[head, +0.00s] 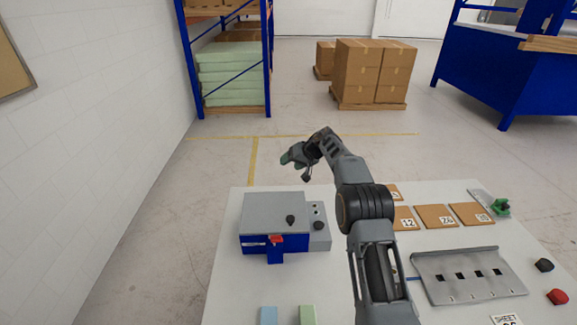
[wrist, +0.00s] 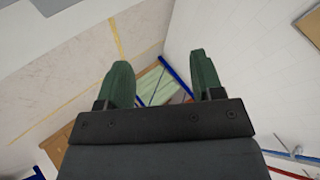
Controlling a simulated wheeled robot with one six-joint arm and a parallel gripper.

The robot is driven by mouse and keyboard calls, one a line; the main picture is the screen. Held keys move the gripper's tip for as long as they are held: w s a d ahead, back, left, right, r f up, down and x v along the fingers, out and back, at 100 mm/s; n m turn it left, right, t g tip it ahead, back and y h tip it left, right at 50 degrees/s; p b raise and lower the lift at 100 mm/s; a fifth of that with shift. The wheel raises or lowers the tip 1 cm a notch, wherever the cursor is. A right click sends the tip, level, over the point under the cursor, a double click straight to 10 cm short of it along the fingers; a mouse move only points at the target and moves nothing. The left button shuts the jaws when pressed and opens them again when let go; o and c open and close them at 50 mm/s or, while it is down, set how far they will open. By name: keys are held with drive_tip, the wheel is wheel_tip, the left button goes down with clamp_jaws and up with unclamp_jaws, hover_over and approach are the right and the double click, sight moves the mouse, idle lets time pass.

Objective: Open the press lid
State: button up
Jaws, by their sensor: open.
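The press (head: 275,238) stands at the left of the white table in the head view. It has a grey flat lid (head: 262,208) that lies shut on a blue body. A red latch or handle (head: 276,239) shows at its front, and a dark knob sits on top. My gripper (head: 286,159) is raised above and behind the press, pointing left, apart from it. In the wrist view the two green fingers (wrist: 163,80) are spread with nothing between them. The press is not seen in the wrist view.
Numbered brown boards (head: 435,215) and a grey metal plate (head: 467,275) lie to the right of my arm. Black and red knobs (head: 557,297) sit at the right edge.

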drive_tip(key=b+v, duration=0.1)
drive_tip(key=v, duration=1)
drive_tip(key=shift+s+d+r, duration=0.2)
drive_tip(key=shift+d+r, duration=0.05)
